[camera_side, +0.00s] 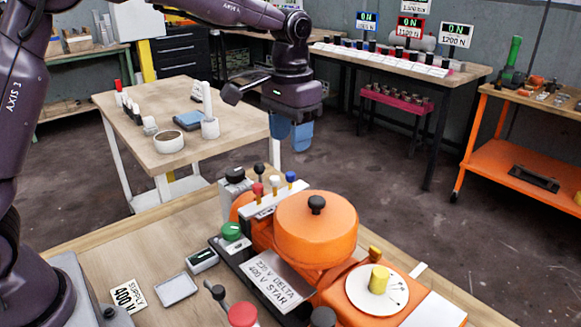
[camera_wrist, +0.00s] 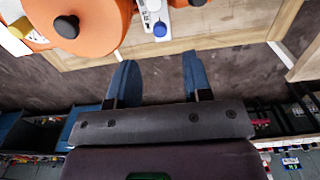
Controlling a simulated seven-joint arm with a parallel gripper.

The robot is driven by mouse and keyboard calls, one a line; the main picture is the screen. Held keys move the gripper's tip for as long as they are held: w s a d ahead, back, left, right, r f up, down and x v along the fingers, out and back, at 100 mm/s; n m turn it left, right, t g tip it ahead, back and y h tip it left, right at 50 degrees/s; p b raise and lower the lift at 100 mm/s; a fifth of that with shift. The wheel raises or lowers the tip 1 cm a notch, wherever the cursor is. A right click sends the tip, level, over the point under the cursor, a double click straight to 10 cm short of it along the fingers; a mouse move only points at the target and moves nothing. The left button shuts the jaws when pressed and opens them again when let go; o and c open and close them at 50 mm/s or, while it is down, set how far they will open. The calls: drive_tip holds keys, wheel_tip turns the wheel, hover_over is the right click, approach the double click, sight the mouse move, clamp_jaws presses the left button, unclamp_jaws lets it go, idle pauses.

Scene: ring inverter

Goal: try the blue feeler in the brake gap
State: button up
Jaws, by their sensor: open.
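The blue feeler's blue knob (camera_side: 291,177) stands at the right end of a white holder (camera_side: 266,206), beside a white knob (camera_side: 274,183) and a red knob (camera_side: 258,190). The blue knob also shows in the wrist view (camera_wrist: 159,29). The orange machine (camera_side: 316,232) has a round cover with a black knob on top; I cannot make out the brake gap. My gripper (camera_side: 291,137) hangs above and behind the holder, apart from it. In the wrist view its two blue fingers (camera_wrist: 158,75) are spread, with only floor between them.
A plate reading 230 V DELTA, 400 V STAR (camera_side: 275,283) lies in front of the machine. A green knob (camera_side: 231,231), a grey tray (camera_side: 176,289) and a 400 V supply card (camera_side: 128,296) are left. A white dial (camera_side: 365,297) is right. Bare bench lies at left.

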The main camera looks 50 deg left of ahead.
sight(291, 173)
wheel_tip(291, 173, down, 7)
drive_tip(key=shift+f, duration=0.1)
idle(0.3)
